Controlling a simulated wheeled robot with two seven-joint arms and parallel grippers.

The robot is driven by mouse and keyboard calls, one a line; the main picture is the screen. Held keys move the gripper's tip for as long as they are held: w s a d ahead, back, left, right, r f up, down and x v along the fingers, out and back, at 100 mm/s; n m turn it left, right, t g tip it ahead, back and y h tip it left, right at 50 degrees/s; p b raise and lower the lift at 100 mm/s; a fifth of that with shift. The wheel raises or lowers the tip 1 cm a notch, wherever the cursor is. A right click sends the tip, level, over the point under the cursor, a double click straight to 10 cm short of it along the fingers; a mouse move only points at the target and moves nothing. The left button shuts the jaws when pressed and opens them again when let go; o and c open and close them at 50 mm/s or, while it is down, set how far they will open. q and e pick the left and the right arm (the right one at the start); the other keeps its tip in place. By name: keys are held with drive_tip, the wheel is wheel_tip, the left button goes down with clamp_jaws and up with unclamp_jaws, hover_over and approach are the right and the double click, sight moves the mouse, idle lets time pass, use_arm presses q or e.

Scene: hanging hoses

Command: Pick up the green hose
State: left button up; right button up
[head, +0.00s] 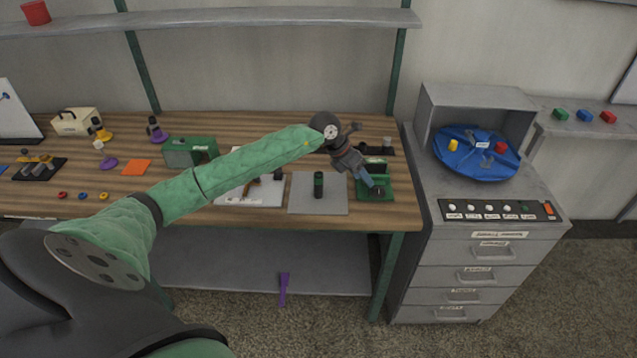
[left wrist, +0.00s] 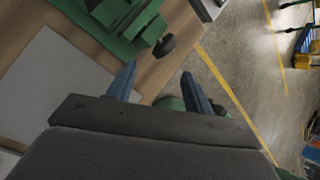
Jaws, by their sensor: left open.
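I cannot make out any green hose in either view. My left gripper (head: 372,184) reaches over the workbench from the left, above or beside a green tray-like fixture (head: 386,191); I cannot tell whether it touches it. In the left wrist view the two blue fingers of my left gripper (left wrist: 160,85) are spread apart with nothing between them. The green fixture (left wrist: 125,22) and a dark round knob (left wrist: 166,45) lie beyond the fingers there. My right gripper is not in view.
A dark green cylinder (head: 318,184) stands upright on a grey mat (head: 332,204) left of the fixture. A green box (head: 190,151) stands further left. A grey cabinet (head: 490,255) stands to the right, carrying a blue disc (head: 474,166). A purple object (head: 283,288) lies low under the bench.

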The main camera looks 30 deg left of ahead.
sight(318, 184)
use_arm(q)
drive_tip(key=s+a+g+y, duration=0.1)
drive_tip(key=a+y, duration=0.1)
drive_tip(key=a, duration=0.2)
drive_tip(key=s+a+g+y, duration=0.1)
drive_tip(key=a, duration=0.3)
drive_tip(key=s+a+g+y, duration=0.1)
drive_tip(key=a+y, duration=0.1)
drive_tip(key=a, duration=0.2)
drive_tip(key=shift+a+r+n+y, duration=0.2)
drive_tip(key=shift+r+n+y, duration=0.1)
drive_tip(key=shift+r, duration=0.1)
drive_tip(key=shift+s+a+f, duration=0.15)
drive_tip(key=shift+s, duration=0.05)
drive_tip(key=shift+f+p, duration=0.75)
drive_tip(key=shift+f, duration=0.4)
drive_tip(key=shift+f+p, duration=0.25)
drive_tip(key=shift+p, duration=0.1)
drive_tip(key=f+p, duration=0.2)
drive_tip(key=f, duration=0.2)
drive_tip(key=shift+s+d+p, duration=0.1)
drive_tip(key=shift+d+p, duration=0.15)
drive_tip(key=shift+p, duration=0.15)
drive_tip(key=shift+f, duration=0.45)
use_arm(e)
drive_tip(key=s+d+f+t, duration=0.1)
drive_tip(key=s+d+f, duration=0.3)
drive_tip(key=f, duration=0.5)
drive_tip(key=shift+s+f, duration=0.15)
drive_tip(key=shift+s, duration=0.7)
